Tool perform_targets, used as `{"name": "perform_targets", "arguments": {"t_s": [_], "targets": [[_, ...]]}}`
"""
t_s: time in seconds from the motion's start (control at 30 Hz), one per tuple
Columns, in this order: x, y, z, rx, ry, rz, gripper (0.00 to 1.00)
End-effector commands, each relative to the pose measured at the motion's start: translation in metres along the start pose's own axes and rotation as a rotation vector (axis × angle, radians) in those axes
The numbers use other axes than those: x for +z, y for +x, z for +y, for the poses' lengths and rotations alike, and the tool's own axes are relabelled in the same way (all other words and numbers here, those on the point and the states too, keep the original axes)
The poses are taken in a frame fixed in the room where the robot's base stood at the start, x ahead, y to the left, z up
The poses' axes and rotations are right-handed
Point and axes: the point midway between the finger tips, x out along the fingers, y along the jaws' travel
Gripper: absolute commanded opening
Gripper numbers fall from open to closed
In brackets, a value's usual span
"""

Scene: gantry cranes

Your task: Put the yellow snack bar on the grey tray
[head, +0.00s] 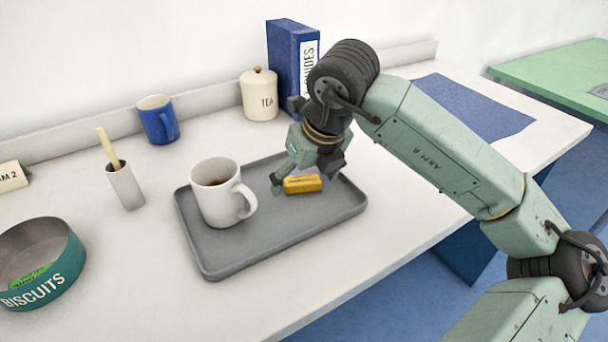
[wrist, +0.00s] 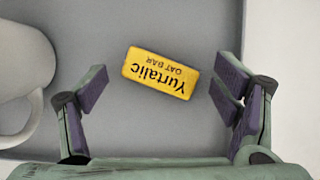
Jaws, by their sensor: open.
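The yellow snack bar (head: 303,184) lies flat on the grey tray (head: 240,258), right of a white mug. In the wrist view the bar (wrist: 160,73) shows the words "Yurtalic oat bar" and lies tilted on the bare tray (wrist: 150,25). My gripper (head: 303,184) is over the tray beside the bar. In the wrist view my gripper (wrist: 158,90) is open, its pads well apart, with the bar between and slightly beyond them. Nothing is held in it. I cannot tell the exact height of the fingertips above the tray.
The white mug (head: 214,191) with dark drink stands on the tray's left part. A blue mug (head: 157,120), a tea jar (head: 259,95) and a blue binder (head: 285,52) stand behind. A biscuit tin (head: 62,279) and a pot (head: 125,188) stand left. The table front is clear.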

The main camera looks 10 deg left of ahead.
Motion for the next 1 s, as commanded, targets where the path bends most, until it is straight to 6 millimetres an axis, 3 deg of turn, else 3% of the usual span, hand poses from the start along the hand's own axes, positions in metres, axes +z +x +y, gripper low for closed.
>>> {"name": "perform_targets", "arguments": {"t_s": [0.33,0.7,1.0], "targets": [[0.001,-0.011,-0.001,-0.003,0.001,-0.001,0.82],[0.001,-0.089,-0.001,-0.004,0.002,-0.002,0.82],[0.001,-0.121,0.0,-0.001,0.0,0.0,0.82]]}}
